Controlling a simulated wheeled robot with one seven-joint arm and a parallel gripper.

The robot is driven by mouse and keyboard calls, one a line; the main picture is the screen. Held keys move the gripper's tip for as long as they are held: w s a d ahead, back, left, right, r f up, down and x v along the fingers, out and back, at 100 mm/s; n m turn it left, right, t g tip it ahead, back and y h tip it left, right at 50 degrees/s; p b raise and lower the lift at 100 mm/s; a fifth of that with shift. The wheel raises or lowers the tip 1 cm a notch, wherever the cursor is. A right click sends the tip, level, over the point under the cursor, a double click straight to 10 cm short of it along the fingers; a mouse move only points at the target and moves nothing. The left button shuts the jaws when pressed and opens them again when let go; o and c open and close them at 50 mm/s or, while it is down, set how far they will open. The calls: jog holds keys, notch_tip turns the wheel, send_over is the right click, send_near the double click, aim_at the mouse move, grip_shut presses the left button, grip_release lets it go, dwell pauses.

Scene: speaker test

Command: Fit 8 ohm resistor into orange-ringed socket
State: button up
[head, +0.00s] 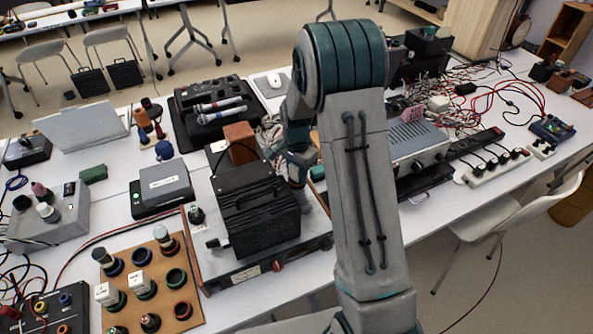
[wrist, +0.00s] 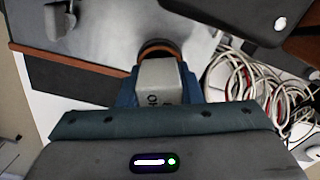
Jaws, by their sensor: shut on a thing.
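In the wrist view my gripper (wrist: 159,92) is shut on a pale grey block, the resistor (wrist: 158,72), with one blue finger on each side of it. Its dark marking is only partly readable. An orange-brown ring, the socket (wrist: 160,43), shows just past the block's far end, on a grey surface. The block overlaps the ring in this view; I cannot tell whether it is inside it or above it. In the head view my gripper (head: 298,170) is low behind a black finned box, over a wood-sided unit (head: 268,268); block and socket are hidden there.
The black finned box (head: 257,215) stands close beside my gripper. A wooden board (head: 187,318) with several coloured ring sockets, pale blocks and cylinders lies at front left. Loose cables (wrist: 235,88) lie right of the gripper. A grey amplifier (head: 415,143) stands right of my arm.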

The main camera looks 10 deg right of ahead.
jog(key=o, duration=1)
jog(key=shift+f, duration=0.1)
jog(key=shift+r+p, duration=0.45)
jog(key=shift+r, duration=0.2)
notch_tip(320, 180, up, 11)
jog(key=shift+f+b, duration=0.15)
jog(key=shift+b, duration=0.45)
jog(key=s+r+n+t, duration=0.2)
jog(key=s+r+n, duration=0.5)
jog(key=s, duration=0.6)
jog(key=shift+s+r+n+t, duration=0.15)
jog(key=shift+s+n, duration=0.55)
jog(key=shift+s, duration=1.5)
jog(key=shift+s+r+n+t, duration=0.15)
jog(key=shift+s+n, duration=0.55)
jog(key=shift+s, duration=1.45)
jog(key=shift+s+r+n+t, duration=0.15)
jog(key=shift+s+n, duration=0.55)
jog(key=shift+s, duration=1.5)
